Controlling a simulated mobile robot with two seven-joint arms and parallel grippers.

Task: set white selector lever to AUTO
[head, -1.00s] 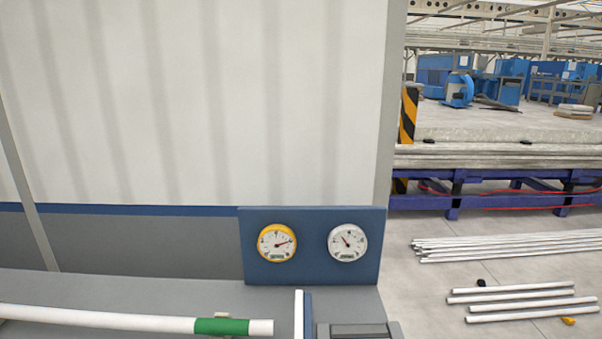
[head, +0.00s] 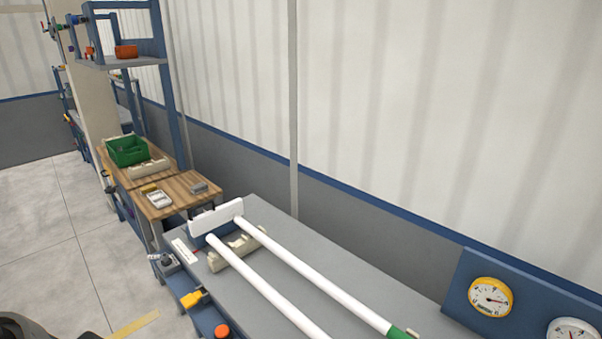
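A small grey control box (head: 166,262) sits at the near left end of the grey bench (head: 370,285), with a small pale marking beside it. It may carry the selector, but it is too small here to make out a white lever or the word AUTO. A white label strip (head: 185,251) lies on the bench top by the box. A yellow part (head: 192,298) and an orange-red round knob (head: 222,330) are on the bench's front side. Neither of my grippers is in view.
Two white pipes (head: 270,287) lie along the bench, partly on a beige notched rest (head: 238,250) by a white end plate (head: 215,217). A wooden table (head: 180,193) with a green bin (head: 127,150) stands beyond. Two gauges (head: 490,297) are at right.

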